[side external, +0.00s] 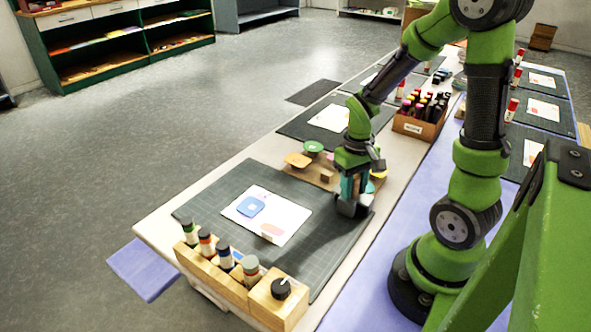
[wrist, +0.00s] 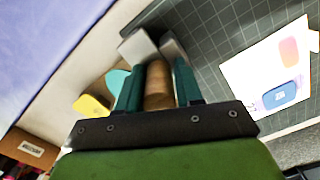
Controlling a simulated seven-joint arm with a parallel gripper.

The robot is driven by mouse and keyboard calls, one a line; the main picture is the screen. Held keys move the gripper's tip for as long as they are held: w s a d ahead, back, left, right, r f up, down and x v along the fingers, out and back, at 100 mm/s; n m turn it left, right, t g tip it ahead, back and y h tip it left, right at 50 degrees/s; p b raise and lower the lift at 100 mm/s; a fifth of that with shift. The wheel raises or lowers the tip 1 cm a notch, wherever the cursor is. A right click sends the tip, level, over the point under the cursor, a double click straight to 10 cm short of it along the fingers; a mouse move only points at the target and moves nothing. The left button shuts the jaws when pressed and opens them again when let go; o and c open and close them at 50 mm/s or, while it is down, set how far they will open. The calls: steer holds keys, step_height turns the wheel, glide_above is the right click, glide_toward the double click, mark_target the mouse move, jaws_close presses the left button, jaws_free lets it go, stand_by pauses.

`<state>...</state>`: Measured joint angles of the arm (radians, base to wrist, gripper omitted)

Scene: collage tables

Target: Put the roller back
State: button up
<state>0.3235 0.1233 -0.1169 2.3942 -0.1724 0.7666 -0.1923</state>
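In the wrist view, a rounded wooden piece (wrist: 158,85), which looks like a handle, fills the space between the teal fingers of my gripper (wrist: 156,50). The fingers lie close along both its sides and appear shut on it. Its far end is hidden behind the grey fingertips, so I cannot confirm that it is the roller. In the side view my gripper (side external: 353,205) points down at the right edge of the dark green cutting mat (side external: 200,208), beside the wooden stamp stand. The wooden piece is hidden there.
A printed sheet (side external: 290,213) lies on the mat. The stamp stand (side external: 323,183) holds coloured pieces close behind my gripper. A wooden rack (side external: 232,287) of jars and a block with a black-topped item (side external: 280,289) stand at the front edge. A marker box (side external: 415,127) stands farther back.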

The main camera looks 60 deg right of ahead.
steer(key=shift+o, duration=0.9)
steer(key=shift+s+f, duration=0.1)
steer(key=shift+s, duration=0.15)
step_height(320, 180, up, 13)
steer(key=a+r+t+y, duration=0.1)
steer(key=a+r+t, duration=0.2)
steer(key=a, duration=0.4)
steer(key=a+r+n+t, duration=0.1)
steer(key=a+r+t, duration=0.2)
steer(key=a, duration=0.4)
steer(key=shift+w+a+t+y, duration=0.15)
steer(key=shift+t+y, duration=0.25)
steer(key=shift+t, duration=0.4)
steer(key=shift+r, duration=0.1)
